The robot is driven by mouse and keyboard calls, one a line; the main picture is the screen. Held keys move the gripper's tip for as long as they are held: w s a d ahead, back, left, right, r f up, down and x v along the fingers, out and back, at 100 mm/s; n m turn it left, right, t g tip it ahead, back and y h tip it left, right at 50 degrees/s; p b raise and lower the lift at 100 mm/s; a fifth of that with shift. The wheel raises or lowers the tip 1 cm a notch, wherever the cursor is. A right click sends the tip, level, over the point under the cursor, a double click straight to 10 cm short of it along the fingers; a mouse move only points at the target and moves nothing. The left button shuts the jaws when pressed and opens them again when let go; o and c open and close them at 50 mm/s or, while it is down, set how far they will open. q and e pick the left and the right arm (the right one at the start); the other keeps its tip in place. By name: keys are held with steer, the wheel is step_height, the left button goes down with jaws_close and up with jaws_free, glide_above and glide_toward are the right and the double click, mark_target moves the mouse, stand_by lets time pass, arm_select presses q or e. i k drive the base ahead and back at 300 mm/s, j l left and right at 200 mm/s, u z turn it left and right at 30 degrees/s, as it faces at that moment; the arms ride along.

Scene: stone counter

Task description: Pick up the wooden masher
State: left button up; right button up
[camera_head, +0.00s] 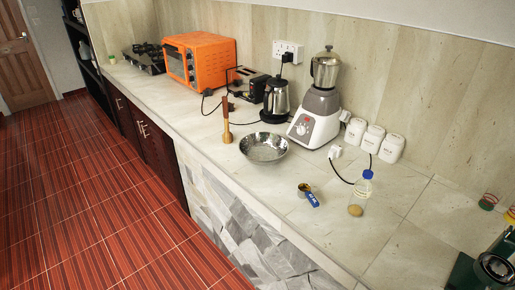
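The wooden masher (226,120) stands upright on the stone counter, in the middle of the camera_head view. Neither of my grippers can be made out in this view.
Behind the masher are a kettle (276,100), a toaster (249,84) and an orange oven (199,60). A blender (318,105), white canisters (373,138), a bottle (361,192) and a small blue-handled item (308,195) are to the right. A dark device (494,268) sits bottom right.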

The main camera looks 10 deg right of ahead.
mark_target(227, 137)
steer(key=i+j, duration=0.65)
steer(key=i, duration=0.3)
